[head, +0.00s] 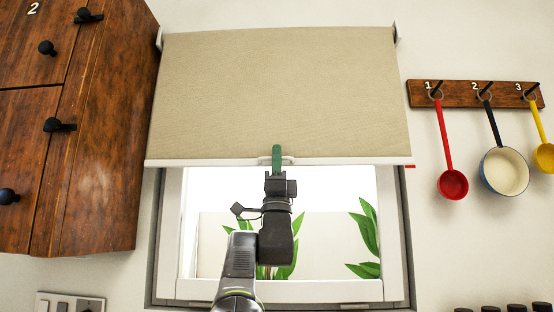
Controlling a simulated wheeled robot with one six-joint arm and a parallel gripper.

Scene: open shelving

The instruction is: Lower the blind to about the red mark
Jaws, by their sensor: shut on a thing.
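The beige roller blind (280,95) hangs over the upper part of the window. Its white bottom bar (200,162) runs across the opening, with a small white handle (289,160) at its middle. A small red mark (410,166) shows on the right side of the window frame, right by the bar's right end and about level with it. My gripper (277,158) reaches up from below, with a green finger over the handle. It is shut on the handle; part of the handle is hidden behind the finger.
A wooden cabinet (85,130) with black knobs stands left of the window. A rack (470,94) with red, dark-handled and yellow ladles hangs at right. Green plants (365,235) show through the glass. A switch plate (69,303) is at lower left.

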